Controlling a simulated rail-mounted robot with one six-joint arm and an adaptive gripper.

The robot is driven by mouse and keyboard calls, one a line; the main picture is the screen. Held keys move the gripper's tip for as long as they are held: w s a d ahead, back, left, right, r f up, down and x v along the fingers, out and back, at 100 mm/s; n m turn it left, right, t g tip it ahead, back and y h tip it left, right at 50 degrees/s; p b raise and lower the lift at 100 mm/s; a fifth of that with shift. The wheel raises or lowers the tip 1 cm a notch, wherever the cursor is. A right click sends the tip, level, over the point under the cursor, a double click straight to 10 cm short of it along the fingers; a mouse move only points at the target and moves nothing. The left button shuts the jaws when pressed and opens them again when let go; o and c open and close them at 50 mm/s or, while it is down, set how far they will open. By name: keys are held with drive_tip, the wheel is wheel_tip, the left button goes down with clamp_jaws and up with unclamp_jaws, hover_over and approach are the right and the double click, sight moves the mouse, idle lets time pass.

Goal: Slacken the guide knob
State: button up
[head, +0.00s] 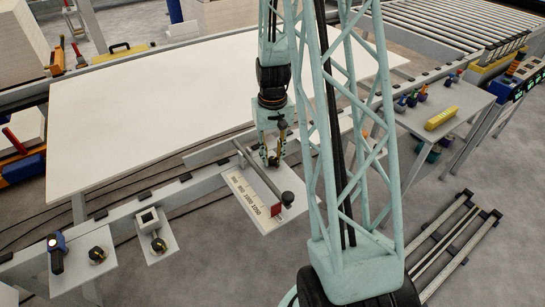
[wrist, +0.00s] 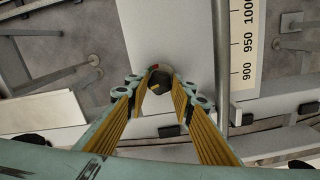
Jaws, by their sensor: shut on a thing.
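The guide knob (wrist: 160,79) is a small dark round knob with a red mark and an orange-yellow mark, low in the gap of my gripper in the wrist view. My gripper (head: 271,161) points down over the back of the scale plate, and its yellow-padded fingers are shut on the knob. In the head view the fingers mostly hide the knob. A grey bar (head: 262,177) runs beside the gripper along the plate, and it also shows in the wrist view (wrist: 222,60). A white number scale (head: 248,196) lies left of the bar.
A large white panel (head: 190,105) lies behind. Small plates with black knobs (head: 98,254) stand at front left.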

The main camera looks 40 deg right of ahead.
sight(272, 159)
drive_tip(key=o, duration=0.8)
drive_tip(key=shift+o, duration=0.2)
drive_tip(key=shift+r, duration=0.2)
wheel_tip(272, 159, up, 12)
drive_tip(key=shift+f, duration=0.2)
idle(0.5)
idle(0.4)
drive_tip(key=shift+r, duration=0.15)
